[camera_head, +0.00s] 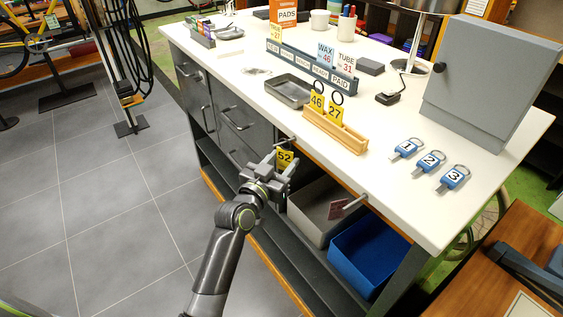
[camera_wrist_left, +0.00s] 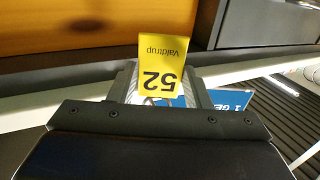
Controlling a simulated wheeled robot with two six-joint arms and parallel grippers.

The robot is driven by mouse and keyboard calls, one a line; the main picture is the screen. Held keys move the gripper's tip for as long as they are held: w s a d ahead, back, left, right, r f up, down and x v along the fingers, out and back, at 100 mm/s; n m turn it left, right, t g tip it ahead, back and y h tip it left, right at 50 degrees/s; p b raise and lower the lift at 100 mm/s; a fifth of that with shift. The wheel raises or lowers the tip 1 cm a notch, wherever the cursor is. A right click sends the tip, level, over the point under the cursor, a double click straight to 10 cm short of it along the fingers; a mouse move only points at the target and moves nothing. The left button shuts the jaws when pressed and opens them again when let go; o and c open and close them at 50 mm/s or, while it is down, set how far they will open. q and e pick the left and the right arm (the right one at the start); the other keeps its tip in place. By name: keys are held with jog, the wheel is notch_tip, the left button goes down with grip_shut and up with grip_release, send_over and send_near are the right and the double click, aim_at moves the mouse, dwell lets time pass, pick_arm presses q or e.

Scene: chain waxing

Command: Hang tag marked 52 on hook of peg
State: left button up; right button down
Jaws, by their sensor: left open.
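The yellow tag marked 52 (camera_head: 285,158) is at the front of the white workbench, just below a peg (camera_head: 286,142) that sticks out from the bench edge. I cannot make out whether its top sits on the peg's hook. My left gripper (camera_head: 281,167) is open right at the tag. In the left wrist view the tag (camera_wrist_left: 163,62) shows upside down, reading "52" and "Valdtrup", in front of the jaws (camera_wrist_left: 160,88). A second peg (camera_head: 352,201) sticks out further right, with a dark red card (camera_head: 338,208) by it. My right gripper does not show.
Tags 46 (camera_head: 317,101) and 27 (camera_head: 335,112) stand in a wooden rack (camera_head: 335,133) on the benchtop. Three blue numbered key tags (camera_head: 430,161) lie near a grey cabinet (camera_head: 490,85). A grey bin (camera_head: 312,212) and a blue bin (camera_head: 368,255) sit under the bench.

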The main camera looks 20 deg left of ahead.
pick_arm(q)
jog(key=shift+o, duration=0.2)
jog(key=o, duration=0.5)
jog(key=shift+o, duration=0.2)
dwell(0.5)
jog(key=shift+s, duration=0.1)
jog(key=b+v, duration=0.1)
jog(key=v, duration=0.9)
jog(key=shift+s, duration=0.4)
dwell(1.0)
jog(key=shift+a, duration=0.1)
